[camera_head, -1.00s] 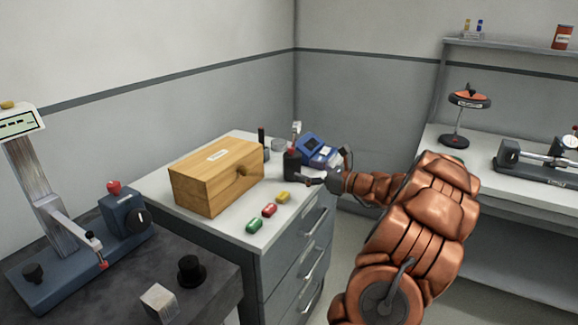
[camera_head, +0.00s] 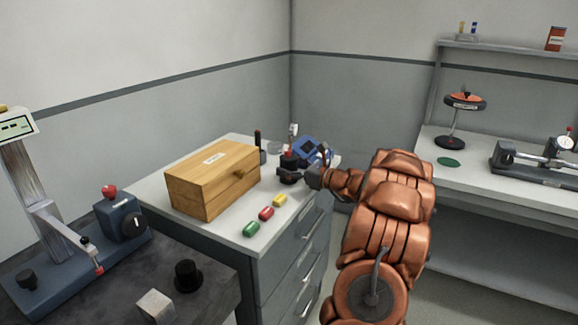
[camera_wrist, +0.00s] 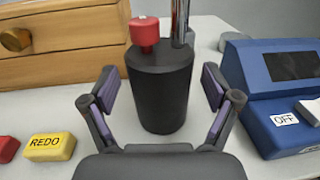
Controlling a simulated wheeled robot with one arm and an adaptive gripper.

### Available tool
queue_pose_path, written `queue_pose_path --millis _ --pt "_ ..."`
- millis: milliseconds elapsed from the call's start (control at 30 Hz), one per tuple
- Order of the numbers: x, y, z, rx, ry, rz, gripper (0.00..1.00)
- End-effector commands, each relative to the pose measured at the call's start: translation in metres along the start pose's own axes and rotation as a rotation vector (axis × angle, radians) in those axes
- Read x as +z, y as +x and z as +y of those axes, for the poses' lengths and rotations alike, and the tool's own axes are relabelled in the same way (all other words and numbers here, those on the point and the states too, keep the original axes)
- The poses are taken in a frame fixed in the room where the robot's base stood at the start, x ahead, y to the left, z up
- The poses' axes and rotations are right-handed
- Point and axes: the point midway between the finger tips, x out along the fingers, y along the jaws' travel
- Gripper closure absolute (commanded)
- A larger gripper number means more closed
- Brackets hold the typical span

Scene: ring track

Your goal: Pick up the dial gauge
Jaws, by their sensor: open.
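A black cylindrical base (camera_wrist: 160,92) with a red knob (camera_wrist: 145,33) and a chrome post (camera_wrist: 180,22) stands upright on the drawer cabinet. In the head view its red top (camera_head: 289,153) shows beside my gripper (camera_head: 291,172). A small pale piece (camera_head: 293,129) is at the post's top; I cannot tell if it is a dial. In the wrist view my gripper (camera_wrist: 159,74) is open, with one finger on each side of the base and gaps showing. A round white dial face (camera_head: 565,141) shows on a fixture at the right bench.
A wooden box (camera_head: 213,180) stands left of the gripper on the cabinet (camera_head: 212,225). Red, green and yellow (camera_wrist: 49,146) blocks lie in front of it. A blue device (camera_wrist: 275,90) marked OFF is close on the right. A dark cylinder (camera_head: 260,145) stands behind.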

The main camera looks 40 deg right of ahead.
Motion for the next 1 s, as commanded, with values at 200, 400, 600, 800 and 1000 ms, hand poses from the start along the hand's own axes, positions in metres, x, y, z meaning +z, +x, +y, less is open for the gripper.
queue_pose_path --millis 200,400,600,800,1000 --pt "0.0002 0.0016 0.0000 0.000 -0.001 0.000 0.12" --pt "0.0003 0.0014 0.0000 0.000 -0.001 0.000 0.29" --pt "0.0005 0.0014 0.0000 0.000 -0.001 0.000 0.50" --pt "0.0005 0.0014 0.0000 0.000 -0.001 0.000 0.71" --pt "0.0005 0.0014 0.0000 0.000 -0.001 0.000 0.92"
